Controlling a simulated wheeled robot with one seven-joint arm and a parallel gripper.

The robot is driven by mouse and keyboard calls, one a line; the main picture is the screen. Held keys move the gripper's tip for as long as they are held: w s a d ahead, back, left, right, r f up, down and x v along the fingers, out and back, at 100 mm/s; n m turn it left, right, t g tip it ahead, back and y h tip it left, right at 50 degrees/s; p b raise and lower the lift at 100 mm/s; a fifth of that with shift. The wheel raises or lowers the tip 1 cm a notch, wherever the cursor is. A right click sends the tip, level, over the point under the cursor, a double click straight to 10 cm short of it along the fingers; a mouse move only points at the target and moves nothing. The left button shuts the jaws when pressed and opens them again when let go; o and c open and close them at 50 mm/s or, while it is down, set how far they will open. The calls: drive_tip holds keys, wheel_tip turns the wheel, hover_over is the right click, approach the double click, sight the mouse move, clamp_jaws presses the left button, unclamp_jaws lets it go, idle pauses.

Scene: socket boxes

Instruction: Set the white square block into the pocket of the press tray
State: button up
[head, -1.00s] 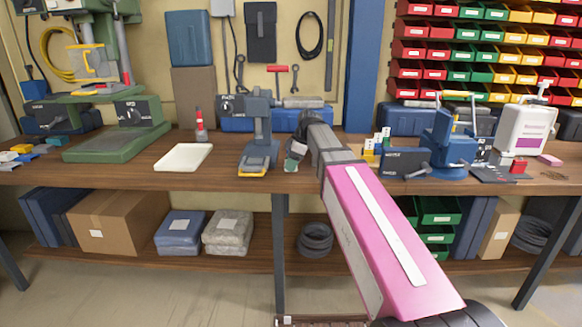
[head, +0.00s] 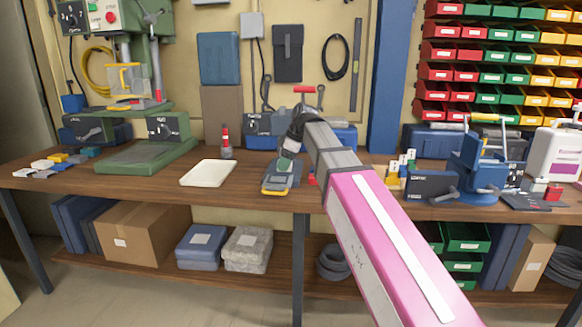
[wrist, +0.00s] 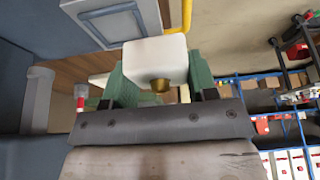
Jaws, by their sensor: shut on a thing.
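My gripper (head: 286,162) is over the small grey press at the middle of the bench in the head view. In the wrist view its green fingers (wrist: 156,78) are shut on the white square block (wrist: 152,56), which has a small brass knob on its near face. The grey press tray (head: 277,188), edged in yellow, lies just below the gripper. What seems to be the tray also shows at the top of the wrist view (wrist: 107,22). The block looks apart from it, but the exact gap and the pocket's alignment cannot be told.
A white shallow tray (head: 208,173) lies left of the press, with a red-tipped bottle (head: 226,145) behind it. A green machine base (head: 150,155) stands further left. A blue vise (head: 478,165) stands to the right. Bare bench lies around the white tray.

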hover_over(275, 180)
drive_tip(key=d, duration=0.1)
drive_tip(key=shift+w+d+f, duration=0.1)
drive_tip(key=shift+d+f, duration=0.05)
drive_tip(key=shift+f, duration=3.05)
drive_tip(key=o, duration=0.9)
drive_tip(key=shift+c, duration=0.2)
drive_tip(key=shift+o, duration=0.9)
drive_tip(key=shift+d+r, duration=0.15)
drive_tip(key=shift+r, duration=0.2)
drive_tip(key=v, duration=1)
drive_tip(key=shift+r, duration=0.1)
